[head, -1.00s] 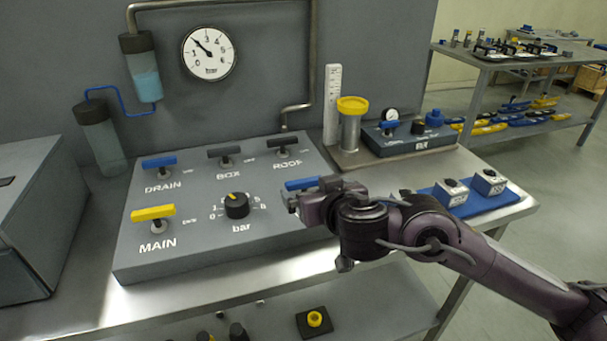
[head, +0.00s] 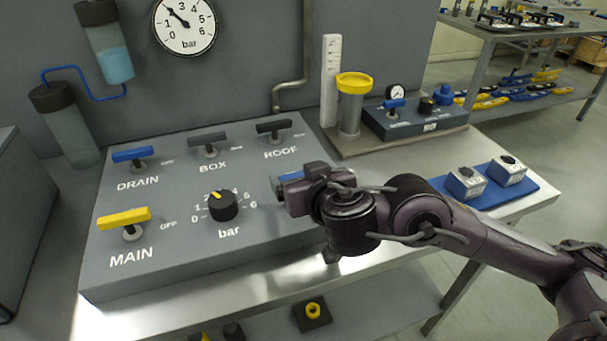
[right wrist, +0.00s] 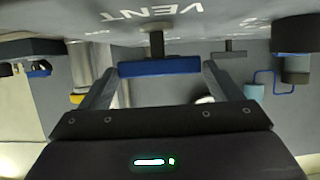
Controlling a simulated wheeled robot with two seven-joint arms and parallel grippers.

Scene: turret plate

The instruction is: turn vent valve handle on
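The vent valve handle is a blue bar (head: 290,177) at the right of the grey valve panel (head: 150,270). In the head view it is partly hidden by my right gripper (head: 282,188). In the right wrist view the blue handle (right wrist: 160,66) lies crosswise between the two fingertips of the right gripper (right wrist: 160,70), which seem to meet its ends. Its dark stem goes up to the panel, beside the upside-down VENT label (right wrist: 152,12). The fingers are spread by about the handle's length. My left gripper is out of view.
The panel also carries the blue DRAIN (head: 132,154), grey BOX (head: 208,139), dark ROOF (head: 273,126) and yellow MAIN (head: 124,217) handles, and a black bar knob (head: 222,205). A yellow-topped cylinder (head: 351,105) stands behind. A blue mat (head: 530,191) holds two small blocks at right.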

